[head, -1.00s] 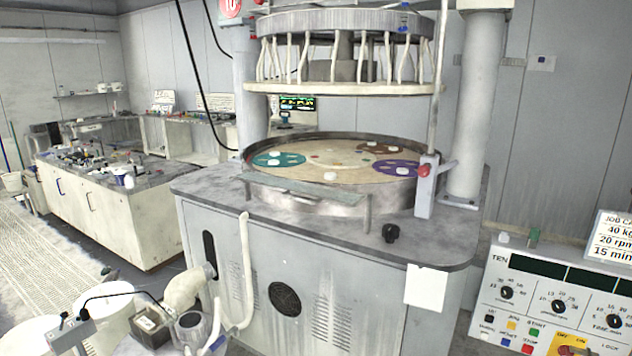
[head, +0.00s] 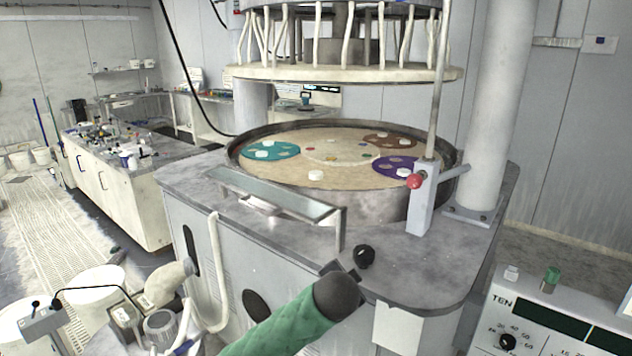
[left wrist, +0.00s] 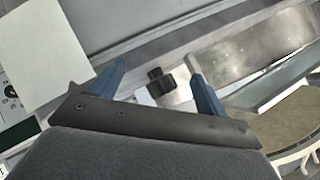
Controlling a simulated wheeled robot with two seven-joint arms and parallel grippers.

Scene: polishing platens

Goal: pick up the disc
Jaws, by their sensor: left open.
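Several white discs sit in the round machine. One white disc (head: 316,175) lies on the bare beige platen (head: 340,184) near its front rim. Others are on the teal carrier (head: 284,152), the purple carrier (head: 385,162) and the brown carrier (head: 380,141). My left arm rises from the bottom in the head view, its gripper mostly hidden behind the dark wrist, at the cabinet's front edge and short of the platen. In the left wrist view my left gripper (left wrist: 157,62) is open, with two blue fingers apart and no disc between them. My right gripper is not in view.
A black knob (head: 364,257) stands on the cabinet top (head: 300,250), close to my gripper. A raised clear shelf (head: 270,195) crosses the platen's front left. A post with a red knob (head: 415,181) stands at right. The upper plate (head: 340,73) hangs above the platen.

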